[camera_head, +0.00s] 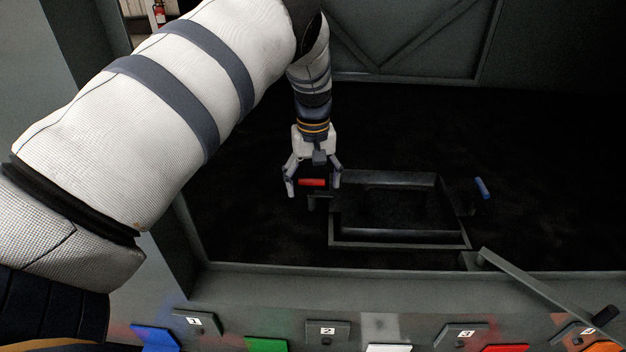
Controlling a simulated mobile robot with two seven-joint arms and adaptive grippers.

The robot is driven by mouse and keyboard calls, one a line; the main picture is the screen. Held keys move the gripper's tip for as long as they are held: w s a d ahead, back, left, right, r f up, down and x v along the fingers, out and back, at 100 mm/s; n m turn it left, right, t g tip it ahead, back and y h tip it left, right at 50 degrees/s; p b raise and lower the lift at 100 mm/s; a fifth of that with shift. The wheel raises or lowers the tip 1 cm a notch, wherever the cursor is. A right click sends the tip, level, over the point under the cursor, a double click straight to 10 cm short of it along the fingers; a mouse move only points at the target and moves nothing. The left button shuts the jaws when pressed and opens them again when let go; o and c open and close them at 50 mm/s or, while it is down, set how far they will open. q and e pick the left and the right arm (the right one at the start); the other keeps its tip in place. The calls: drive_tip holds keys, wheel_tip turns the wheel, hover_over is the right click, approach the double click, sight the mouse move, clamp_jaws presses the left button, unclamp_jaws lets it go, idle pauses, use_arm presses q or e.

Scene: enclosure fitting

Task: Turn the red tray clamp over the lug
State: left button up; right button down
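The red tray clamp (313,182) shows as a short red bar at the left edge of the dark tray (398,237). My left gripper (314,193) reaches down from above, with its two fingers spread on either side of the red clamp. The fingers look open, and I cannot tell whether either one touches the clamp. The lug is too dark to make out near the clamp. My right gripper does not show.
A blue clamp handle (482,188) stands at the tray's right side. A long grey bar (545,292) slants at the lower right. Numbered plates, such as plate 2 (328,331), and coloured blocks, such as the green one (267,344), line the front. The dark floor around the tray looks clear.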

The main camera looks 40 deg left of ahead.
sight(313, 180)
use_arm(q)
wheel_tip(313, 180, up, 12)
idle(0.4)
idle(0.3)
